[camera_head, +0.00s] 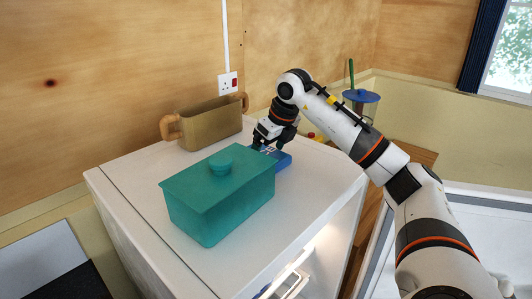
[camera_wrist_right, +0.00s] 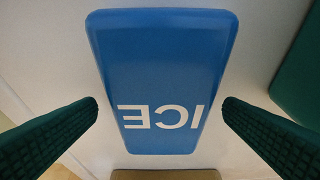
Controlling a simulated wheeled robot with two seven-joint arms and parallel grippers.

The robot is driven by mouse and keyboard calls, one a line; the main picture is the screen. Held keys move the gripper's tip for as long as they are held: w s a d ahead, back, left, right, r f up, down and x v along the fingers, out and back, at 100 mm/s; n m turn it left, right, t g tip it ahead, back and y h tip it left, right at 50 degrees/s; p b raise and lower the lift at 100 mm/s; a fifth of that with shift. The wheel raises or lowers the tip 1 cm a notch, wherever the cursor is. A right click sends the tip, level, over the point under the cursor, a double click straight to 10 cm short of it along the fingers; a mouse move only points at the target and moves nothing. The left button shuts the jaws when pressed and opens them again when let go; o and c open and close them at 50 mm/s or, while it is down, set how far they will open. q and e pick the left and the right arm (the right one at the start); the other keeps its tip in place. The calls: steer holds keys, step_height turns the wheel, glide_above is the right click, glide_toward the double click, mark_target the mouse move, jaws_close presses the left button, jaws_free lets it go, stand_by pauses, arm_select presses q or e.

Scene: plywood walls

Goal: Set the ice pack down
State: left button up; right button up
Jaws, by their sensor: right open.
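The blue ice pack (camera_head: 284,160) lies flat on the white cabinet top (camera_head: 300,200), just behind and to the right of the teal lidded box. In the right wrist view the ice pack (camera_wrist_right: 165,65) shows white "ICE" lettering, upside down. My right gripper (camera_head: 264,145) is over the pack's far end. Its dark green fingers are open, one on each side of the pack, with gaps to its edges. The teal box partly hides the pack in the head view. My left gripper is not in view.
The teal box (camera_head: 220,200) with a knobbed lid stands close beside the pack. A brown two-handled tub (camera_head: 210,125) stands behind, against the plywood wall. A jar with a blue lid (camera_head: 360,96) stands beyond my right arm. The cabinet top's front right is clear.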

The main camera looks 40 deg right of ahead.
steer(key=shift+f, duration=0.2)
steer(key=shift+r, duration=0.1)
steer(key=c, duration=1.3)
